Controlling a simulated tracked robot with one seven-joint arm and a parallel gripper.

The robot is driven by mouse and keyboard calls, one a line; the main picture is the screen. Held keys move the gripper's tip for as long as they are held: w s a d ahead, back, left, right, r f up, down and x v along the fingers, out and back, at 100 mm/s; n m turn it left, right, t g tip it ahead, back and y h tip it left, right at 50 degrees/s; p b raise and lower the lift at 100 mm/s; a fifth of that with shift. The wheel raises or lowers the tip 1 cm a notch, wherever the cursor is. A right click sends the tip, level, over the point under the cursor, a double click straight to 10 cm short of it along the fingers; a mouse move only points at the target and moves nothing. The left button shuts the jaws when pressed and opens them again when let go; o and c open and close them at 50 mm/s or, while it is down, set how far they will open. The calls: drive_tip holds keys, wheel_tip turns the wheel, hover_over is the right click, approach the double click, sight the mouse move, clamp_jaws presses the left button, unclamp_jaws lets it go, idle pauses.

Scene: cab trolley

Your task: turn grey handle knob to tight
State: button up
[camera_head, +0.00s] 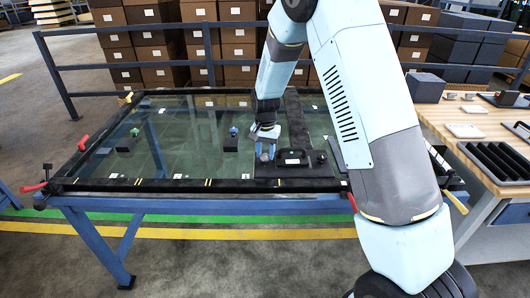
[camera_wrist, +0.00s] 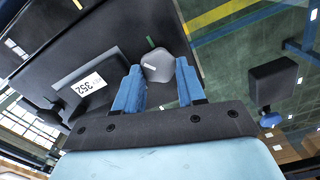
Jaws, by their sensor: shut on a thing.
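The grey handle knob (camera_wrist: 158,66) sits on a dark panel (camera_wrist: 115,28) and carries a short pale mark. In the wrist view, my gripper (camera_wrist: 160,80) has its two blue fingers on either side of the knob, shut on it. A green line (camera_wrist: 150,42) shows on the panel beside the knob, and a white mark lies farther off near the picture's top edge. In the head view, my gripper (camera_head: 265,152) reaches down onto the dark panel at the right part of the glass-topped table (camera_head: 180,160). The knob is too small to make out there.
A black block with a white label (camera_head: 292,157) stands just right of my gripper. A blue knob on a block (camera_head: 232,140) and a green knob on a block (camera_head: 128,140) stand to the left. Red levers (camera_head: 83,142) stick out at the frame. A wooden bench (camera_head: 465,120) is at right.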

sight(266, 155)
drive_tip(key=m, duration=0.4)
drive_tip(key=shift+m, duration=1.6)
drive_tip(key=o, duration=1.1)
drive_tip(key=shift+s+d, duration=0.1)
drive_tip(key=shift+c, duration=0.2)
wheel_tip(266, 155, up, 14)
drive_tip(key=shift+f, duration=0.15)
